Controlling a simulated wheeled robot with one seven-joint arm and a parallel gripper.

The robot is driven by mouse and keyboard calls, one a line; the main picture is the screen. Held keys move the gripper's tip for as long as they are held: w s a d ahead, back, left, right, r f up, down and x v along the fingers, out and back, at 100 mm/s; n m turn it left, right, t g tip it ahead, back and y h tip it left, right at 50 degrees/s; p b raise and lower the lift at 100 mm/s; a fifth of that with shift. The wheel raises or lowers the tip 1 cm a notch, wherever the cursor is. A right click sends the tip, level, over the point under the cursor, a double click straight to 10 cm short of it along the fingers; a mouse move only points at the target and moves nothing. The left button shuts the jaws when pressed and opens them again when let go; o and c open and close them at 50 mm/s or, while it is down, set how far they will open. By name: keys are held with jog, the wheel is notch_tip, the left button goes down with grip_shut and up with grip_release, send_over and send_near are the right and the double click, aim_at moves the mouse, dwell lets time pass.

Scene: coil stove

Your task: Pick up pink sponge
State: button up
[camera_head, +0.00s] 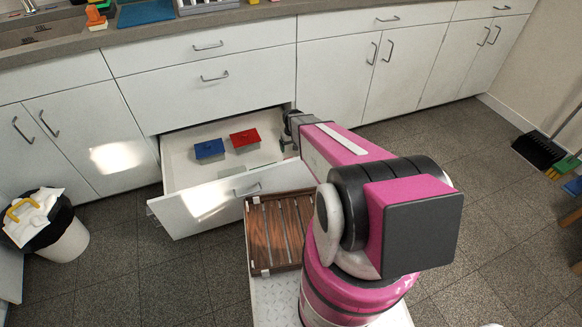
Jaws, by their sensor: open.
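I cannot make out a clearly pink sponge in the head view. A small stack of coloured blocks that look like sponges (96,15), in orange, green and a pale tone, sits on the counter at the upper left beside the sink. My pink arm reaches away from me to the open drawer. My gripper (288,137) is at the drawer's right end, right of the red box. It is open; its fingers are small and partly hidden, and I see nothing held in it.
The open drawer (190,210) holds a blue box (209,149) and a red box (244,139). A wooden slatted tray (276,232) is in front of me. A trash bin (62,240) stands left.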

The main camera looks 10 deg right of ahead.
jog(key=w+f, duration=0.1)
jog(key=f, duration=0.1)
jog(key=w+f, duration=0.1)
jog(key=f, duration=0.1)
jog(key=w+f, duration=0.1)
jog(key=f, duration=0.1)
jog(key=shift+w+f, duration=0.15)
jog(key=shift+f, duration=0.2)
notch_tip(320, 180, down, 10)
jog(key=shift+d+f, duration=0.1)
jog(key=shift+f, duration=0.15)
jog(key=c, duration=1)
